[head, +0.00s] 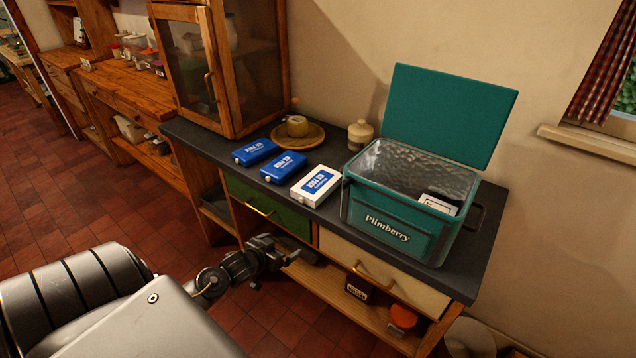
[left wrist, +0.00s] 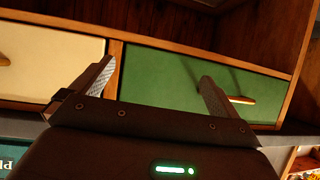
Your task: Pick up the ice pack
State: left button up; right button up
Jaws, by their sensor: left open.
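Two blue ice packs lie flat on the dark counter, one at the left (head: 255,152) and one in the middle (head: 284,166). A white pack with a blue label (head: 315,186) lies to their right, beside the teal cooler box (head: 385,222). The cooler's lid (head: 449,113) is up, and a white card or label shows inside. My left gripper (head: 277,255) is below the counter top, in front of the drawers and apart from the packs. In the left wrist view its open, empty jaws (left wrist: 157,76) face the drawer fronts. My right gripper is not in view.
The counter (head: 478,250) has a green drawer (head: 258,203) and a cream drawer (head: 380,272) with protruding handles. A wooden plate (head: 302,139) and lidded jar (head: 360,134) stand behind the packs. A glazed cabinet (head: 205,70) stands at the left.

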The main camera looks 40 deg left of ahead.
pick_arm(q)
jog(key=w+d+r+t+h, duration=0.1)
jog(key=w+r+t, duration=0.1)
jog(key=r, duration=0.7)
jog(key=w+d+r+t, duration=0.1)
jog(key=r, duration=0.8)
jog(key=m+p, duration=0.1)
send_near(318, 181)
jog(key=shift+w+a+f, duration=0.15)
jog(key=shift+w+f, duration=0.05)
jog(key=shift+w, duration=0.25)
jog(key=shift+w+a+f, duration=0.15)
jog(key=shift+w+a, duration=0.05)
jog(key=shift+w, duration=0.55)
jog(key=x, duration=0.3)
jog(key=p+x, duration=0.1)
jog(key=x, duration=0.1)
jog(key=shift+d, duration=0.35)
jog(key=c, duration=1.2)
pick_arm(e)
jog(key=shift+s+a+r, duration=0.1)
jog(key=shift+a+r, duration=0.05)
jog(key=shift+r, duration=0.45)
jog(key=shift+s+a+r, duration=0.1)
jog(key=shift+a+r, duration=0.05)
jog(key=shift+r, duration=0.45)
pick_arm(q)
jog(key=shift+r, duration=0.1)
